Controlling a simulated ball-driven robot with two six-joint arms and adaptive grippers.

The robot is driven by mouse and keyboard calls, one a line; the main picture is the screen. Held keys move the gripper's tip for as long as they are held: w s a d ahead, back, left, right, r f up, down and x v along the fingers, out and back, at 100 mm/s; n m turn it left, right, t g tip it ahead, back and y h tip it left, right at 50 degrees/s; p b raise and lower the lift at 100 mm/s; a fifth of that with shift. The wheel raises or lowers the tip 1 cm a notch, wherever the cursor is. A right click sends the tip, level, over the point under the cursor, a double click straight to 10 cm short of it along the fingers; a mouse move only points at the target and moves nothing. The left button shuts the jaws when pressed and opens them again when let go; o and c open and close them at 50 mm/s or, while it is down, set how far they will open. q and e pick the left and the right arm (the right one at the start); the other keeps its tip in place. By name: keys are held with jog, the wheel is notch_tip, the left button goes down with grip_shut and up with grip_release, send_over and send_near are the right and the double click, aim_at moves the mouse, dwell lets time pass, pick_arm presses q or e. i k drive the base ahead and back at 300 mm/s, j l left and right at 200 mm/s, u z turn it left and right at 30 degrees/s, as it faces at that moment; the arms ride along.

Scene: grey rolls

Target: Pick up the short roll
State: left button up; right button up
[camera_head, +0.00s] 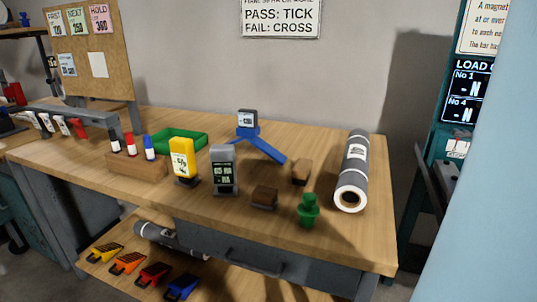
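A grey roll (354,172) with a white label and a pale ringed end lies on the right part of the wooden bench top. Its ringed end faces the front edge. A second grey roll (158,234) lies on the lower shelf under the bench. The bench partly hides it, so I cannot tell which roll is shorter. Neither of my grippers is in view.
Coloured wedge-shaped objects (153,274) lie on the shelf (99,269).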

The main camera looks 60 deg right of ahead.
aim_at(350, 195)
jog(key=z, duration=2.3)
jog(key=j, duration=0.1)
jog(key=i, duration=0.05)
